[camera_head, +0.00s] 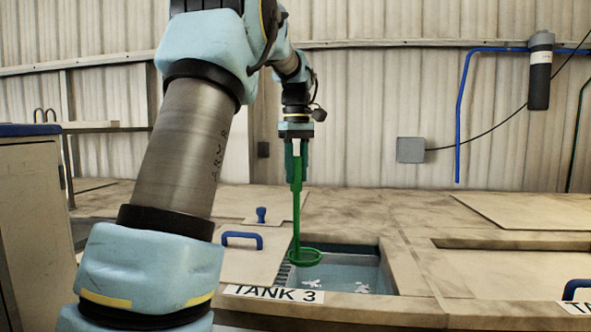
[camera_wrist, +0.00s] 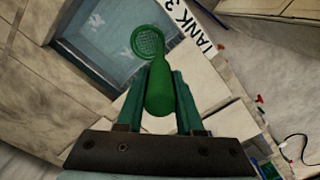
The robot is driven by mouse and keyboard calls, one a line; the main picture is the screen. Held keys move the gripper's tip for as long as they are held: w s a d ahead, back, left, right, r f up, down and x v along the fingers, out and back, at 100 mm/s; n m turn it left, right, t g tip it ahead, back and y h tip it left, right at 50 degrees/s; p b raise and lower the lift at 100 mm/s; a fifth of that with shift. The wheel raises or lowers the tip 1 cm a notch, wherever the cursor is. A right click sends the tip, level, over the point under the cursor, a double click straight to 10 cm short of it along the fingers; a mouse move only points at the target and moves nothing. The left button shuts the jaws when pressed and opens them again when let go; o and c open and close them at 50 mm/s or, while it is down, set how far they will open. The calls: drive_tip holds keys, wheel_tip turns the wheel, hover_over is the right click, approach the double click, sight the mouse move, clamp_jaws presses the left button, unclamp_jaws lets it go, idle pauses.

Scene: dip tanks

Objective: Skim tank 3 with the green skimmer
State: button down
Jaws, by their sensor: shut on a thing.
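My gripper (camera_head: 297,165) is shut on the green skimmer (camera_head: 297,215) by its upper handle. The skimmer hangs down upright, with its round head at the left part of the opening of tank 3 (camera_head: 366,278). I cannot tell whether the head touches the water. In the wrist view my gripper (camera_wrist: 160,85) holds the thick green handle, and the mesh head (camera_wrist: 148,42) shows over the tank opening. White flecks (camera_head: 312,281) float on the water, with another one farther right (camera_head: 361,288). The "TANK 3" label (camera_head: 273,293) is on the front edge.
A lid with a blue handle (camera_head: 242,239) lies left of the opening, with a blue knob (camera_head: 261,214) behind it. Another narrow opening (camera_head: 511,244) lies to the right. A grey cabinet (camera_head: 35,230) stands at the left. A blue pipe (camera_head: 460,120) runs down the back wall.

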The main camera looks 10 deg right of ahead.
wheel_tip(320, 180, down, 16)
drive_tip(key=b, duration=0.9)
drive_tip(key=shift+f+b, duration=0.25)
drive_tip(key=shift+b, duration=0.1)
drive_tip(key=shift+d, duration=0.1)
